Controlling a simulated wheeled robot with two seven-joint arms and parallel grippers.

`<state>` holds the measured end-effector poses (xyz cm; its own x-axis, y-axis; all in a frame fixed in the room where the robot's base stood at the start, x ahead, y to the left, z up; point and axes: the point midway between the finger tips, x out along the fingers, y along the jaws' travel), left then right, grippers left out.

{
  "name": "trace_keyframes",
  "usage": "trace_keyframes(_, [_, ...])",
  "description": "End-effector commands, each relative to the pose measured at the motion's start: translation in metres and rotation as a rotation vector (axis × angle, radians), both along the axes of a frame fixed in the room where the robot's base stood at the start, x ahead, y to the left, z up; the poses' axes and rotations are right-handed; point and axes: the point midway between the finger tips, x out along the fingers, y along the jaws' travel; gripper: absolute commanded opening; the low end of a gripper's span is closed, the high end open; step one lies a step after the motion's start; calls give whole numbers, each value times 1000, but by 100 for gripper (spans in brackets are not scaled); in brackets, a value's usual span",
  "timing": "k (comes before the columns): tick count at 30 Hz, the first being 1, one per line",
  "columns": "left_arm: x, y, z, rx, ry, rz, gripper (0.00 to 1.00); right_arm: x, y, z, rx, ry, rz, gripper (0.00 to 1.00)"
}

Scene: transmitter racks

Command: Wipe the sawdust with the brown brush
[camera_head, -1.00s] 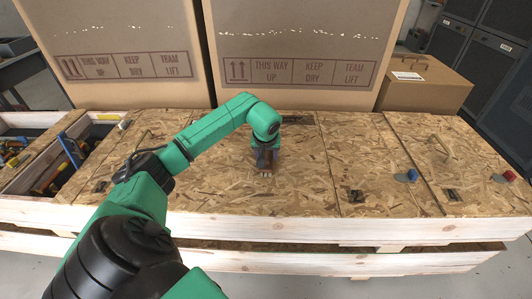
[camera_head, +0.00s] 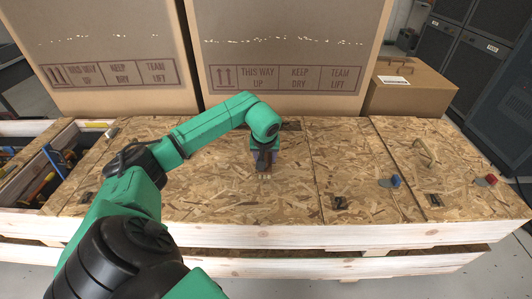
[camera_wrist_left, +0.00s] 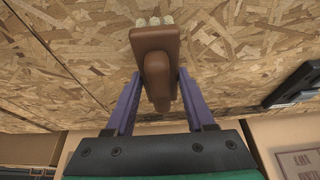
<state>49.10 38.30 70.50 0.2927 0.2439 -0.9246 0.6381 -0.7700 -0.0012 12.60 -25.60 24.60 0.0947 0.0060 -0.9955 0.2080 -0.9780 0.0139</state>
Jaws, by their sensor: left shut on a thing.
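The brown brush (camera_wrist_left: 153,42) is held in my left gripper (camera_head: 264,163), with its handle between the two purple fingers in the left wrist view. Pale bristle tufts show at the brush's far end, close over the wood-chip board top (camera_head: 200,190). I cannot tell whether the bristles touch the board. In the head view the brush (camera_head: 263,166) is small and partly covered by the gripper, over the middle panel. Sawdust cannot be told apart from the speckled board. My right gripper is not in view.
Two large cardboard boxes (camera_head: 110,85) (camera_head: 285,105) stand behind the board top, with a smaller box (camera_head: 410,88) at right. An open tool compartment (camera_head: 45,170) is at left. The middle panel is mostly clear.

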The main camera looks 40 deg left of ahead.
Motion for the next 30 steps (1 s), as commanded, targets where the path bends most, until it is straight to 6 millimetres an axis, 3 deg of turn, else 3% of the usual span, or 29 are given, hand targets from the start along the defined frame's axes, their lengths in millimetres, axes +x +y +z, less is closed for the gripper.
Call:
trace_keyframes(15, [-8,2,49,1,-2,16,2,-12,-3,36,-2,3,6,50])
trace_keyframes(30, [-9,2,51,0,-1,18,2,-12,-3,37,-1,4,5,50])
